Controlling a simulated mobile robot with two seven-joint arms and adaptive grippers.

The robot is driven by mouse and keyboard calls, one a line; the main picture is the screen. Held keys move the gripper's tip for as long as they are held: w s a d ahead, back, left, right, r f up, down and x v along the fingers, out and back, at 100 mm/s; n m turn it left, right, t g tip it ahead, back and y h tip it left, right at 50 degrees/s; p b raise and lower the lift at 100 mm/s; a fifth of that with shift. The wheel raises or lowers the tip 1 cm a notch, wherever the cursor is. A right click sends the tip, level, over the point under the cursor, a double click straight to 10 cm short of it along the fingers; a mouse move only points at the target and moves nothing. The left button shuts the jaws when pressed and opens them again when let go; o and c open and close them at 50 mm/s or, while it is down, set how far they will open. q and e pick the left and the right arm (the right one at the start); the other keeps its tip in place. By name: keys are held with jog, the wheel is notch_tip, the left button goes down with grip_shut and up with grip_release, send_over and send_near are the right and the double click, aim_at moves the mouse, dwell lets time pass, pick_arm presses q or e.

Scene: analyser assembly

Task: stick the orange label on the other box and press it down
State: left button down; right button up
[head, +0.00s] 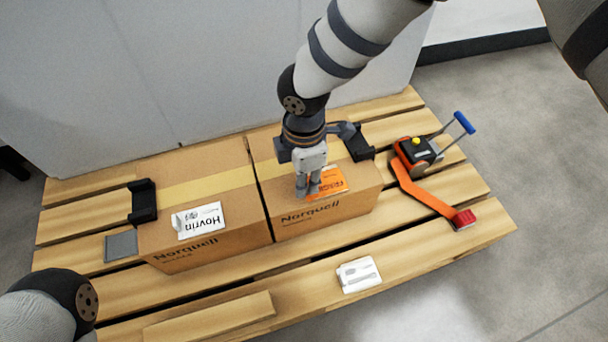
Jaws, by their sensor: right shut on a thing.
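The orange label (331,183) is at the top of the right cardboard box (327,218), near its front edge. My right gripper (307,190) reaches down from above and is shut on the label's left end. The label looks flat against or just above the box top; I cannot tell which. The left cardboard box (205,245) stands close beside it and bears a white label (199,221) reading "Hovrin", with its left end lifted. My left gripper is out of view; only part of my left arm shows at the lower left.
Both boxes stand on a slatted wooden pallet (420,250). A white card (358,274) lies in front. Black corner pieces (143,201) (357,143) sit at the boxes' outer sides, and a grey square (121,246) lies at the left.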

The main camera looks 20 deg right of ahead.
jog(key=o, duration=0.8)
jog(key=shift+r+p, duration=2.45)
jog(key=shift+r, duration=1.2)
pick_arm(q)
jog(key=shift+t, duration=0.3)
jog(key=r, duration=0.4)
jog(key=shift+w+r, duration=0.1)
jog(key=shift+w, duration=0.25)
pick_arm(e)
jog(key=shift+f, duration=0.1)
jog(key=shift+c, duration=0.3)
